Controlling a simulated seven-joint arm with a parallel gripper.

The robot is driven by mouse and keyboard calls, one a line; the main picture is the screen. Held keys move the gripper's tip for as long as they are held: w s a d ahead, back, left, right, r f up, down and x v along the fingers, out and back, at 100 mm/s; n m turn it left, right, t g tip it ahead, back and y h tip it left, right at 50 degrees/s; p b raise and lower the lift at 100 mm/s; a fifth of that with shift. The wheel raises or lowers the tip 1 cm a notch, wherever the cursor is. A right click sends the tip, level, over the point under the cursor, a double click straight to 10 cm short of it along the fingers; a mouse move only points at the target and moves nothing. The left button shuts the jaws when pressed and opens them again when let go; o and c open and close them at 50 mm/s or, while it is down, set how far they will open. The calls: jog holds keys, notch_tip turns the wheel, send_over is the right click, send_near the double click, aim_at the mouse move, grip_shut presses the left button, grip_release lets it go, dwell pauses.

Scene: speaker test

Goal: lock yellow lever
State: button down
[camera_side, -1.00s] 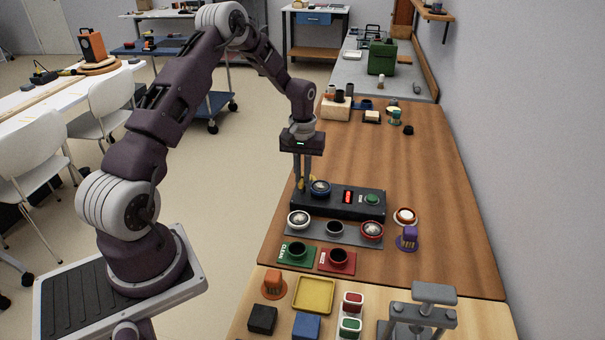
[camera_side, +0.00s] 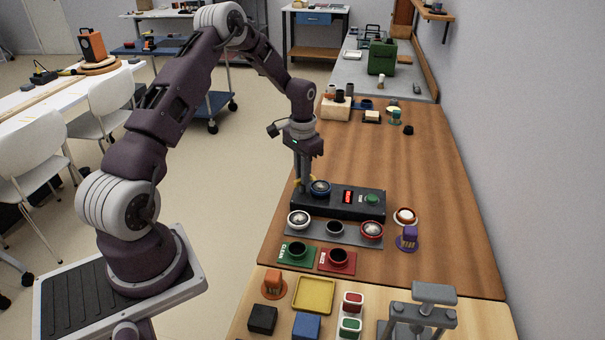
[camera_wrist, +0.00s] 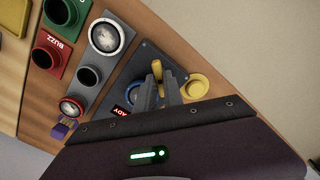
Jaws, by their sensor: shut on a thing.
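The yellow lever (camera_wrist: 157,68) is at the left end of the black test box (camera_side: 340,206), beside the blue-ringed speaker (camera_side: 320,188). My gripper (camera_wrist: 160,86) points down at that end and is shut on the lever. In the wrist view the lever's yellow end shows between and just past the fingertips, and a round yellow base (camera_wrist: 195,86) shows beside the fingers. In the side view my gripper (camera_side: 304,186) hides most of the lever. The blue-ringed speaker also shows in the wrist view (camera_wrist: 133,93), partly behind a finger.
The box has a red-lit display (camera_side: 348,197) and a green button (camera_side: 372,199). A grey tray (camera_side: 352,236) with a white-ringed speaker (camera_side: 298,219), an empty socket and a red-ringed speaker (camera_side: 371,230) lies in front. Green (camera_side: 284,258) and red (camera_side: 325,266) bin plates are nearer.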

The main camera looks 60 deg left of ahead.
jog(key=m, duration=0.5)
jog(key=shift+m, duration=2.5)
jog(key=shift+r, duration=0.1)
jog(key=c, duration=1.5)
grip_release()
jog(key=shift+o, duration=0.2)
notch_tip(320, 180, up, 7)
